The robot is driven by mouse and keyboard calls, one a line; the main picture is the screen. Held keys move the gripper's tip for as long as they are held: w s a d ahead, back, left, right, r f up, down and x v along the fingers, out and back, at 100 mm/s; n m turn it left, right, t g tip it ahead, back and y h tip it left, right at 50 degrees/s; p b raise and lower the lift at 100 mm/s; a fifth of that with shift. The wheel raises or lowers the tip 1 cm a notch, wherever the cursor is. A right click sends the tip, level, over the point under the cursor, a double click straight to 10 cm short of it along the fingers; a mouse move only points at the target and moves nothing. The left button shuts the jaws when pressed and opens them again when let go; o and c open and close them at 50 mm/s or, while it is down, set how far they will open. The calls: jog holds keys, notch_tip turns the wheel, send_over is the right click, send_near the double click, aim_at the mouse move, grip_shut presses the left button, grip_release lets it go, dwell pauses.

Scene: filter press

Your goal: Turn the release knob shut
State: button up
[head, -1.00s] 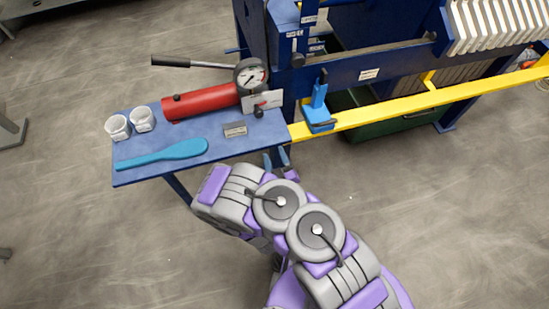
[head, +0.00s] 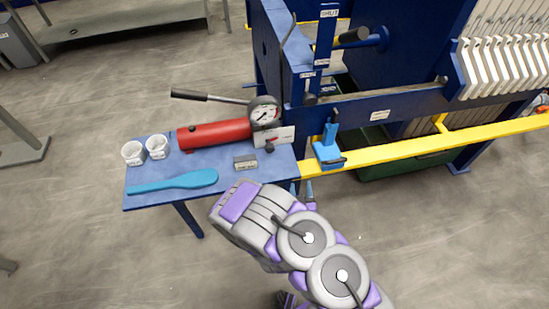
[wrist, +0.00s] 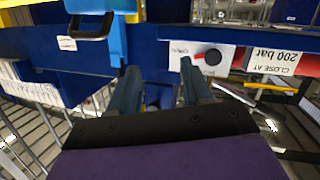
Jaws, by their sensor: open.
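The release knob (head: 270,147) is a small dark knob at the white label plate by the pump's gauge, near the table's right end. My gripper (head: 302,190) is below the table's right front edge in the head view, mostly behind my arm. In the wrist view my gripper (wrist: 160,85) is open and empty. The knob lies just beyond its right finger, apart from it.
The red pump cylinder (head: 213,134) has a gauge (head: 264,113) and a black-ended lever (head: 190,95). A blue scraper (head: 175,182) and two white cups (head: 157,147) lie left. A blue clamp-like part (head: 328,150) sits on the yellow rail (head: 420,146), close right.

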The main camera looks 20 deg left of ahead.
jog(key=w+d+m+g+h, duration=0.2)
jog(key=w+m+h, duration=0.1)
jog(key=w+m, duration=0.15)
jog(key=m+g+y, duration=0.2)
jog(key=g+y, duration=0.7)
jog(key=y, duration=0.5)
send_near(273, 150)
jog(key=b+x, duration=0.3)
jog(key=x, duration=0.8)
jog(key=shift+w+a, duration=0.15)
jog(key=shift+a, duration=0.25)
jog(key=shift+d, duration=0.1)
jog(key=c, duration=0.7)
jog(key=shift+n, duration=0.25)
jog(key=shift+c, duration=0.2)
